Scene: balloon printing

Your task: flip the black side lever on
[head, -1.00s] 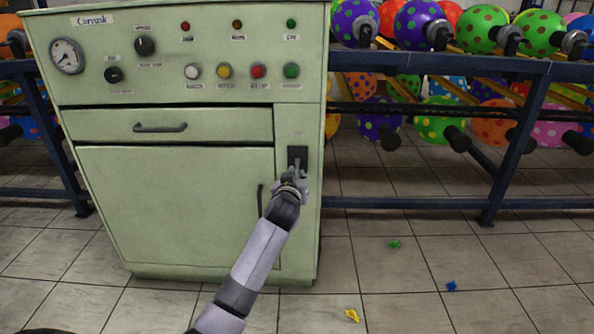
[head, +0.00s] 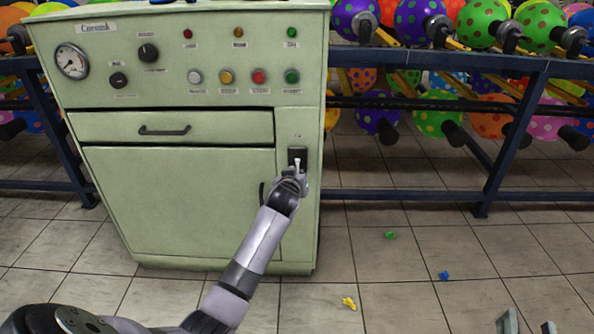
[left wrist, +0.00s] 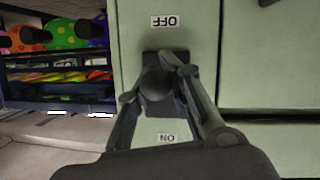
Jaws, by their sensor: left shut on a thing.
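The black side lever (left wrist: 157,85) with its round knob stands on a dark plate (head: 298,154) on the right front of the green machine (head: 170,210). My left gripper (head: 297,172) is at this plate and covers most of the lever in the head view. In the left wrist view its fingers (left wrist: 170,82) lie on both sides of the knob, shut on the lever. An upside-down OFF label (left wrist: 165,21) is above the plate there, and an ON label (left wrist: 167,138) below it. The lever's exact tilt is hard to tell.
The machine has a drawer (head: 200,126), a gauge (head: 71,61) and several buttons. A blue rack (head: 440,60) of spotted balloons stands behind and to the right. Small coloured scraps, one yellow (head: 349,303), lie on the otherwise clear tiled floor.

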